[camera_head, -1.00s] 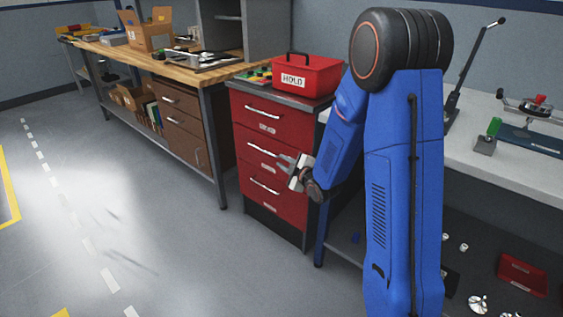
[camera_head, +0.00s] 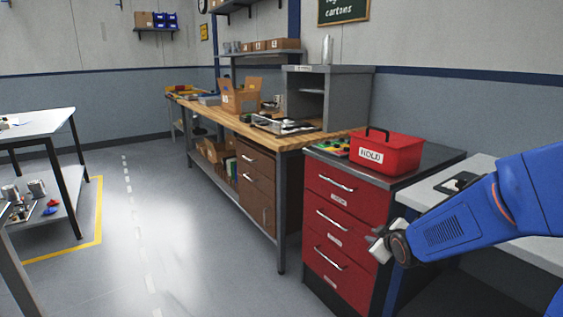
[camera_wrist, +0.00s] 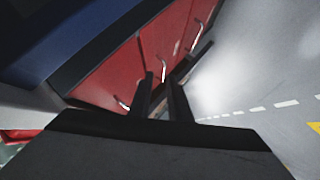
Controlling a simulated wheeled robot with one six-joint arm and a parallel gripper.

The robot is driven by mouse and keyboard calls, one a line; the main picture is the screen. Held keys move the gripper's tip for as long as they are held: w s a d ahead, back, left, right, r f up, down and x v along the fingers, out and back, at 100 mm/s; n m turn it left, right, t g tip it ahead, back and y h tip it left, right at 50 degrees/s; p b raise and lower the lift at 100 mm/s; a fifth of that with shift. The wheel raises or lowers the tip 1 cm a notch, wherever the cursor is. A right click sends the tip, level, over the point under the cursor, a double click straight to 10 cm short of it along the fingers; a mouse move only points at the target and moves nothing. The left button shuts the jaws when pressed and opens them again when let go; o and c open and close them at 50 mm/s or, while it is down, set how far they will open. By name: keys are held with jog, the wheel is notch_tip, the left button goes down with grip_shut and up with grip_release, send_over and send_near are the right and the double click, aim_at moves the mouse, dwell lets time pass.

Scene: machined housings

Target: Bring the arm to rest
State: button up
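My gripper (camera_head: 374,250) is at the end of my blue arm at the right of the head view, in front of the red drawer cabinet (camera_head: 320,190). Its fingers are small there. In the wrist view my gripper (camera_wrist: 161,82) shows two dark fingers with a narrow gap between them and nothing held. Red drawer fronts with pale handles lie behind the fingers in that view. I cannot tell the exact distance from the gripper to the drawers. Part of my arm is cut off by the right edge of the head view.
A red HOLD box (camera_head: 390,157) stands on the cabinet. A pale worktop (camera_head: 425,192) lies beside and under my arm. A wooden workbench (camera_head: 235,122) with an open carton (camera_head: 240,98) runs back to the left. A white table (camera_head: 45,125) is at far left. The floor between is clear.

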jog(key=s+r+m+g, duration=0.1)
jog(key=s+m+g, duration=0.1)
jog(key=s, duration=1)
jog(key=s+r+m+g, duration=0.2)
jog(key=s+m, duration=0.2)
jog(key=s, duration=0.8)
jog(key=s+a+r+m+g, duration=0.1)
jog(key=s+r+m+g, duration=0.1)
jog(key=s, duration=1)
jog(key=shift+r+m+g, duration=0.25)
jog(key=shift+m+g, duration=0.15)
jog(key=shift+m, duration=0.1)
jog(key=shift+w, duration=0.1)
